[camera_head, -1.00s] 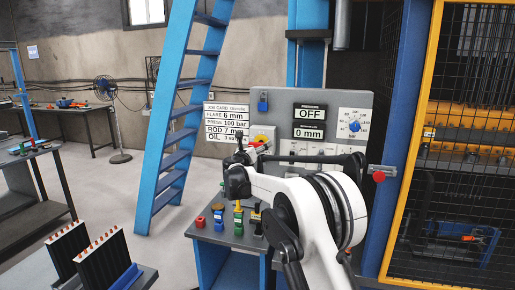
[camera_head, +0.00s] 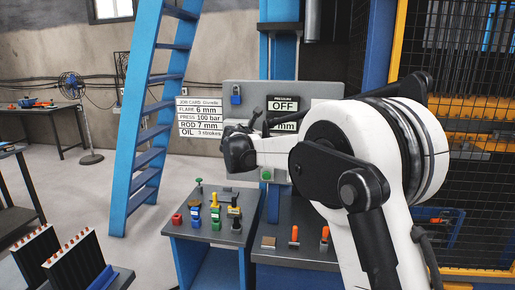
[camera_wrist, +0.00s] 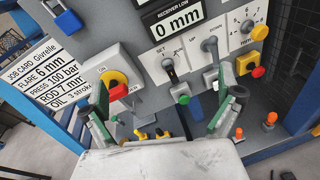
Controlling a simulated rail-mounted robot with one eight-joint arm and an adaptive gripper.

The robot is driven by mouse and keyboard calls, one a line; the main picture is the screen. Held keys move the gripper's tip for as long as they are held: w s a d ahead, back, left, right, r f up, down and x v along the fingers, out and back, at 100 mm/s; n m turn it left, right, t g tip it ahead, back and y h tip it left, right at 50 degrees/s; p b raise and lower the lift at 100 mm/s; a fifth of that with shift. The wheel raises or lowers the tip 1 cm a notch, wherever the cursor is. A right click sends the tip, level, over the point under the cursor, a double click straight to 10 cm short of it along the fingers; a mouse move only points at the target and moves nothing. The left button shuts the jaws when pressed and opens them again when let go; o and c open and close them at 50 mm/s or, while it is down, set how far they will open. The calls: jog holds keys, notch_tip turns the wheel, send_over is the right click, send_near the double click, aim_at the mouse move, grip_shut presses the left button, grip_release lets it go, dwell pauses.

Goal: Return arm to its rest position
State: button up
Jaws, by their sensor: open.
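My white and black arm (camera_head: 330,150) reaches across the front of the grey control panel (camera_head: 242,93). My gripper (camera_wrist: 162,100) is open and empty in the wrist view, its two green-grey fingers spread apart before the panel. In the head view the wrist end is a small dark shape left of the arm, and its fingers are hard to make out. The arm covers the panel's right part in the head view.
A bench (camera_head: 207,232) below the panel carries several small coloured tools. A second bench (camera_head: 290,256) holds orange-handled ones. A blue ladder (camera_head: 150,130) stands left, and a yellow-framed mesh cage (camera_head: 480,150) right. Finned blocks (camera_head: 75,262) sit front left. Open floor lies between them and the ladder.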

jog(key=s+d+m+g, duration=0.2)
jog(key=s+d+m, duration=0.35)
jog(key=s, duration=0.35)
jog(key=s+d+m+g+b, duration=0.1)
jog(key=s+d+m, duration=0.4)
jog(key=s+d, duration=0.3)
jog(key=s+d+m+g, duration=0.2)
jog(key=s+d+m, duration=0.3)
jog(key=s, duration=0.5)
jog(key=s+f+m+g+y, duration=0.1)
jog(key=s+f+m, duration=0.3)
jog(key=s, duration=0.6)
jog(key=s+d+f+m+g+y, duration=0.1)
jog(key=s+f+m, duration=0.4)
jog(key=s, duration=0.6)
jog(key=s+d+f+m+g+y+b, duration=0.1)
jog(key=s+f+m, duration=0.4)
jog(key=s, duration=0.6)
notch_tip(320, 180, down, 2)
jog(key=shift+s+f+y, duration=0.1)
jog(key=shift+s+y, duration=0.15)
jog(key=shift+y, duration=0.55)
jog(key=shift+c, duration=0.4)
